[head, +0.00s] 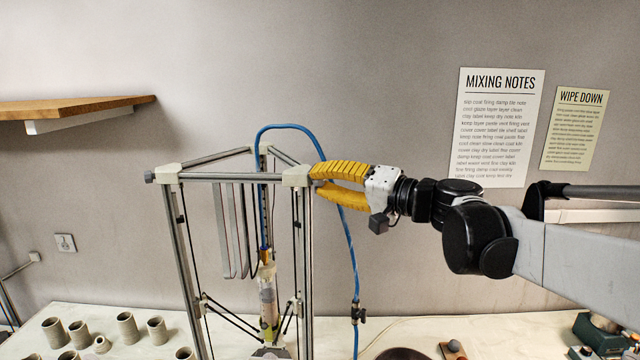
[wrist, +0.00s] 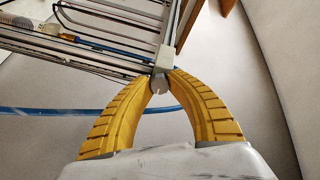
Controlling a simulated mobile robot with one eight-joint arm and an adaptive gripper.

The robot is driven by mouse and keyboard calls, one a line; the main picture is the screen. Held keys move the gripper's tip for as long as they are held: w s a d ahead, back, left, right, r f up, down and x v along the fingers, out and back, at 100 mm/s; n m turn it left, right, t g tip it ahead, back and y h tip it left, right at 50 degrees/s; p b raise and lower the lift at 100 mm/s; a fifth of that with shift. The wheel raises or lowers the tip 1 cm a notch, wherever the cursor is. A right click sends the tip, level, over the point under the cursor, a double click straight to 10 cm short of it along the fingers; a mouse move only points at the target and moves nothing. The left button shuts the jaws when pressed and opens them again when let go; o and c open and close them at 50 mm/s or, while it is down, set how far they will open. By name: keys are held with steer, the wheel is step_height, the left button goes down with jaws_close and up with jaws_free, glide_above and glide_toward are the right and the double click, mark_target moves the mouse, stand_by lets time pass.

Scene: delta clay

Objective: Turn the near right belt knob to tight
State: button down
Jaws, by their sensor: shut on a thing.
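A delta clay printer (head: 235,177) with metal rails and pale corner brackets stands on the bench. My gripper (head: 314,181), with two yellow ribbed fingers, reaches in from the right to its near right top corner bracket (head: 296,176). In the wrist view the fingertips (wrist: 161,80) close from both sides on a small grey belt knob (wrist: 158,87) at that bracket. The fingers hide this knob in the head view, and I cannot read its setting. Another grey knob (head: 149,177) sticks out at the left top corner, apart from my gripper.
A blue hose (head: 348,240) loops over the printer and hangs down behind my fingers. Several clay cups (head: 127,327) stand on the bench at left. A wooden shelf (head: 75,107) juts from the wall.

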steer(key=m+b, duration=0.1)
steer(key=m, duration=1)
steer(key=shift+b, duration=0.3)
steer(key=shift+m, duration=0.4)
steer(key=shift+g, duration=0.3)
steer(key=c, duration=1.2)
jaws_free()
steer(key=v, duration=1.2)
steer(key=shift+f, duration=0.2)
